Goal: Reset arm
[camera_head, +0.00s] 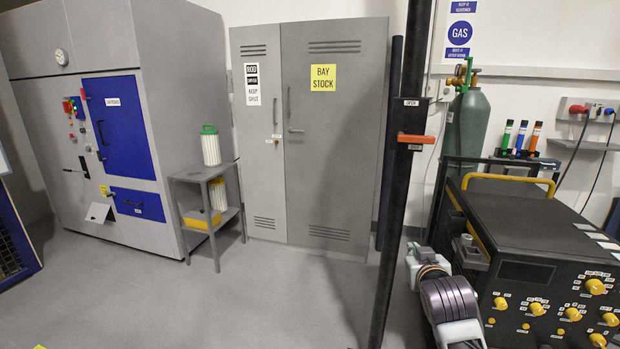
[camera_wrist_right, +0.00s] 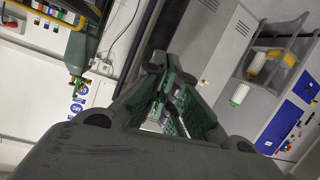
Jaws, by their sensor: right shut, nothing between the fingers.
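My right arm (camera_head: 448,300) reaches up from the bottom edge in the head view, between the black post and the black machine. In the right wrist view my right gripper (camera_wrist_right: 172,95) has dark grey fingers with green pads. The fingers are closed together and hold nothing. The wrist view is turned almost upside down. My left arm and left gripper are in neither view.
The black post (camera_head: 402,170) with an orange handle (camera_head: 416,138) stands left of my right arm. The knobbed machine (camera_head: 540,270) stands close on its right. A grey cabinet (camera_head: 335,130) and small shelf stand (camera_head: 190,176) are behind. Left floor is clear.

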